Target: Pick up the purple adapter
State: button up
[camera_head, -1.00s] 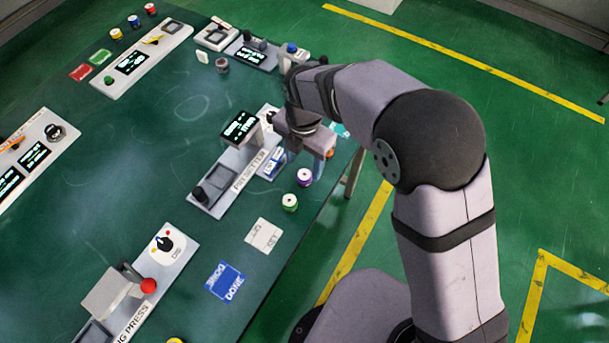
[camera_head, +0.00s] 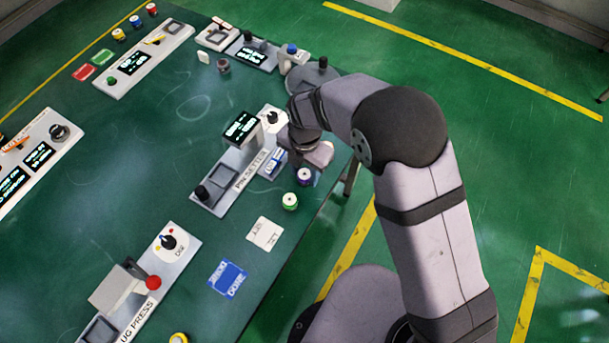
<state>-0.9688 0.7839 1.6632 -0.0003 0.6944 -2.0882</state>
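The purple adapter (camera_head: 304,176) is a small short cylinder with a white top and a purple side. It stands on the green table near its right edge, partly covered by my gripper. A similar green adapter (camera_head: 289,201) stands just below and left of it. My gripper (camera_head: 314,170) is low over the table edge, right at the purple adapter in the picture. I cannot tell whether it touches the adapter. Its fingers are hidden or too small to show whether they are open.
The pin setter station (camera_head: 212,196) lies to the left of my gripper, with a blue card (camera_head: 275,160) close by. A white card (camera_head: 265,234) and a blue card (camera_head: 227,280) lie below. The table middle (camera_head: 130,180) is clear.

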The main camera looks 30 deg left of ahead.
aim_at(304, 173)
jog(key=c, duration=0.8)
notch_tip(304, 173, up, 10)
jog(key=shift+a+r+b, duration=0.1)
jog(key=shift+a+b, duration=0.05)
jog(key=shift+b, duration=1.05)
jog(key=s+a+n+p, duration=0.1)
jog(key=s+a+p, duration=0.1)
jog(key=a, duration=0.4)
jog(key=s+a+f+n+p, duration=0.1)
jog(key=s+a+p, duration=0.2)
jog(key=s+a, duration=0.2)
jog(key=s+a+n+p, duration=0.1)
jog(key=s+a+p, duration=0.2)
jog(key=a, duration=0.5)
jog(key=shift+s+a+f+n, duration=0.15)
jog(key=shift+s+f+n, duration=0.1)
jog(key=shift+s+n, duration=0.15)
jog(key=shift+f, duration=0.15)
